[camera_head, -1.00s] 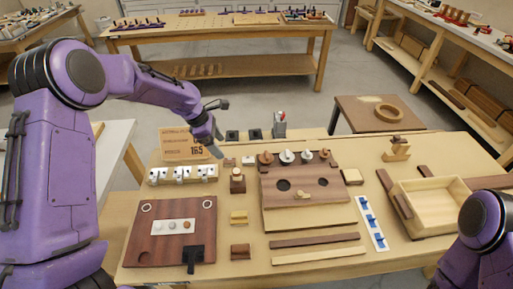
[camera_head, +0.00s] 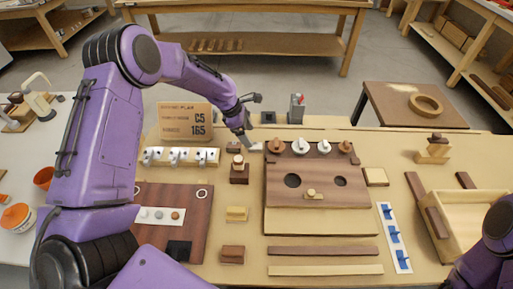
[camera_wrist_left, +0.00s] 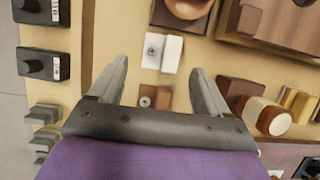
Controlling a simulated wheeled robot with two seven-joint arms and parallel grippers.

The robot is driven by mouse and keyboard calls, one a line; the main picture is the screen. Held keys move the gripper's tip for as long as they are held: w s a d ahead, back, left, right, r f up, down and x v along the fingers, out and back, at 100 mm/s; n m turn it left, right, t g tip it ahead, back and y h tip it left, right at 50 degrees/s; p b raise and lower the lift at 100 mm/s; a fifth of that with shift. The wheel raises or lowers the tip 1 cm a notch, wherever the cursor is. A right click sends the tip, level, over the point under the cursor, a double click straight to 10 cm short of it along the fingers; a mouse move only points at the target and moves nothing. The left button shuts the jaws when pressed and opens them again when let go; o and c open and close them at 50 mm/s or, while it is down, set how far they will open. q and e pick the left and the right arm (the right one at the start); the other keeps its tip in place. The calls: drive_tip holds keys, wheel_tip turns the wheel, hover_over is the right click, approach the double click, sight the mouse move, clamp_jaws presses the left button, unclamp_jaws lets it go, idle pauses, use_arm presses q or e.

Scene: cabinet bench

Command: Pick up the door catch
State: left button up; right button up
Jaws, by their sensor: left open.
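A small white two-part piece with a round metal spot, which looks like the door catch (camera_wrist_left: 163,52), lies on the bench just beyond my fingertips in the left wrist view. In the head view it is a pale spot (camera_head: 256,147), partly covered by my fingers. A small brown block with a silver disc (camera_wrist_left: 154,97) lies between the fingers' lines in the wrist view; I cannot tell whether it belongs to the catch. My left gripper (camera_head: 250,143) is open and empty above them, pointing down; its spread fingers show in the wrist view (camera_wrist_left: 158,78). My right gripper is out of view.
A brown knob board (camera_head: 318,180) stands close to the right. A brown block with a round knob (camera_head: 239,174) is nearer the front. A row of white hinges (camera_head: 180,157) and a cardboard sign (camera_head: 185,120) are left. Black boxes (camera_wrist_left: 38,64) lie behind.

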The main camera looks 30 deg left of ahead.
sight(254, 142)
use_arm(q)
drive_tip(key=x, duration=0.2)
drive_tip(key=p+x, duration=0.1)
drive_tip(key=x, duration=0.1)
drive_tip(key=shift+s+d, duration=0.2)
drive_tip(key=shift+d, duration=0.05)
drive_tip(key=shift+w+d+f, duration=0.1)
drive_tip(key=shift+w+f, duration=0.05)
drive_tip(key=shift+f, duration=0.2)
drive_tip(key=c, duration=0.8)
drive_tip(key=shift+o, duration=0.2)
drive_tip(key=shift+r, duration=0.1)
drive_tip(key=shift+r, duration=0.25)
wheel_tip(254, 142, up, 3)
drive_tip(key=s+a+r+b, duration=0.1)
drive_tip(key=s+a+r, duration=0.1)
drive_tip(key=s+r, duration=0.2)
drive_tip(key=s+a+r, duration=0.2)
drive_tip(key=s+r, duration=0.3)
drive_tip(key=s, duration=0.4)
drive_tip(key=shift+s+a+r+b, duration=0.2)
drive_tip(key=shift+a+b, duration=0.05)
drive_tip(key=shift+b, duration=0.1)
